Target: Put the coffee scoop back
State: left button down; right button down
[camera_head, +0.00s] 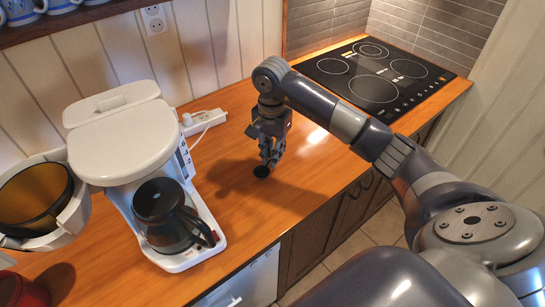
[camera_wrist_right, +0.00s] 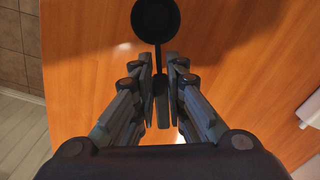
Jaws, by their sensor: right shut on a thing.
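The coffee scoop (camera_wrist_right: 157,20) is black with a round bowl and a thin handle. In the head view its bowl (camera_head: 261,172) shows just below my right gripper (camera_head: 270,157), over the wooden counter. In the right wrist view, my right gripper (camera_wrist_right: 161,78) is shut on the scoop's handle, and the bowl sticks out beyond the fingertips. I cannot tell whether the scoop touches the counter. My left gripper is not in view.
A white coffee maker (camera_head: 120,135) with a black carafe (camera_head: 170,212) and an open filter basket (camera_head: 35,200) stands at the left. A white power strip (camera_head: 204,122) lies behind it. A black cooktop (camera_head: 372,72) is at the back right. The counter (camera_head: 245,215) between is mostly clear.

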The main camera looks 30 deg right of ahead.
aim_at(273, 171)
jog(key=shift+w+d+f, duration=0.1)
notch_tip(273, 171, down, 3)
jog(key=shift+r+p, duration=0.1)
jog(key=shift+p, duration=0.75)
jog(key=shift+f, duration=0.25)
jog(key=shift+f, duration=0.1)
jog(key=shift+f, duration=0.15)
jog(key=c, duration=1.6)
grip_release()
jog(key=shift+c, duration=0.2)
